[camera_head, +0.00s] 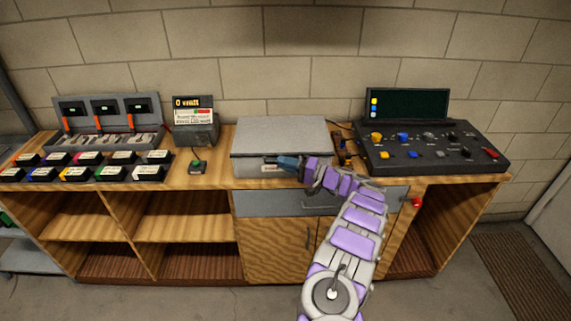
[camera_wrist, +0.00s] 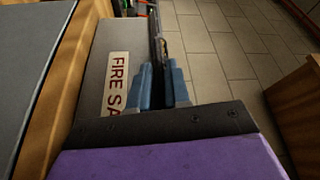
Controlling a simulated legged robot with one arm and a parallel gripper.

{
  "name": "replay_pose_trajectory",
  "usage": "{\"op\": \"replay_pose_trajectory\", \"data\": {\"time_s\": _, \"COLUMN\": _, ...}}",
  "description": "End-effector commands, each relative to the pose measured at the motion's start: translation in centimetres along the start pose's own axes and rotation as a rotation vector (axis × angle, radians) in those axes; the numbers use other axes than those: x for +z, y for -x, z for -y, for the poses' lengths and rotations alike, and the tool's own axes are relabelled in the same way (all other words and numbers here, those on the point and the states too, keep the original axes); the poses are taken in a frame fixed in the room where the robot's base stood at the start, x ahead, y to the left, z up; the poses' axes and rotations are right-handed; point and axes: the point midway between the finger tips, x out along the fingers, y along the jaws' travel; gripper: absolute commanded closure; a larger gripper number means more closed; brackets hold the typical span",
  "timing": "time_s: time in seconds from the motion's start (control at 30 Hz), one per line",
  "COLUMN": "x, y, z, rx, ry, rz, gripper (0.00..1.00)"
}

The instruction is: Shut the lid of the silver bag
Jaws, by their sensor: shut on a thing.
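The silver bag (camera_head: 253,138) is a grey, box-like case on the middle of the bench. Its lid (camera_head: 290,128) lies flat or nearly flat over the body; I cannot tell whether a thin gap is left at the front. In the wrist view, the bag's front face (camera_wrist: 95,72) carries a white label with red letters "FIRE SA". My gripper (camera_head: 272,160) is at the bag's front edge, coming from the right. In the wrist view, its blue fingers (camera_wrist: 160,72) stand close on both sides of a thin dark edge, which seems to be the lid's rim.
The wooden bench (camera_head: 221,172) has a grey drawer (camera_head: 270,204) under the bag. A control console (camera_head: 430,152) stands right, a small meter box (camera_head: 193,122) left, and a charger rack (camera_head: 108,122) with several battery packs far left. Cables lie right of the bag.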

Motion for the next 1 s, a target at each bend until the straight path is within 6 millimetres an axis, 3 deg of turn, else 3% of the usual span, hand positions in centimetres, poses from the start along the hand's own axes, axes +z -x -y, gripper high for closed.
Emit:
{"op": "replay_pose_trajectory", "data": {"time_s": 0.03, "x": 0.6, "y": 0.2, "z": -1.5, "rx": 0.022, "ry": -0.019, "rz": 0.007, "gripper": 0.80}}
{"op": "replay_pose_trajectory", "data": {"time_s": 0.43, "x": 0.5, "y": 0.2, "z": -1.2, "rx": 0.020, "ry": -0.016, "rz": 0.007, "gripper": 0.77}}
{"op": "replay_pose_trajectory", "data": {"time_s": 0.57, "x": 0.4, "y": 1.1, "z": -1.1, "rx": 0.019, "ry": -0.015, "rz": 0.006, "gripper": 0.77}}
{"op": "replay_pose_trajectory", "data": {"time_s": 0.67, "x": 0.4, "y": 2.7, "z": -1.0, "rx": 0.019, "ry": -0.016, "rz": 0.003, "gripper": 0.77}}
{"op": "replay_pose_trajectory", "data": {"time_s": 1.0, "x": 0.1, "y": 10.8, "z": -0.7, "rx": 0.014, "ry": -0.014, "rz": -0.005, "gripper": 0.77}}
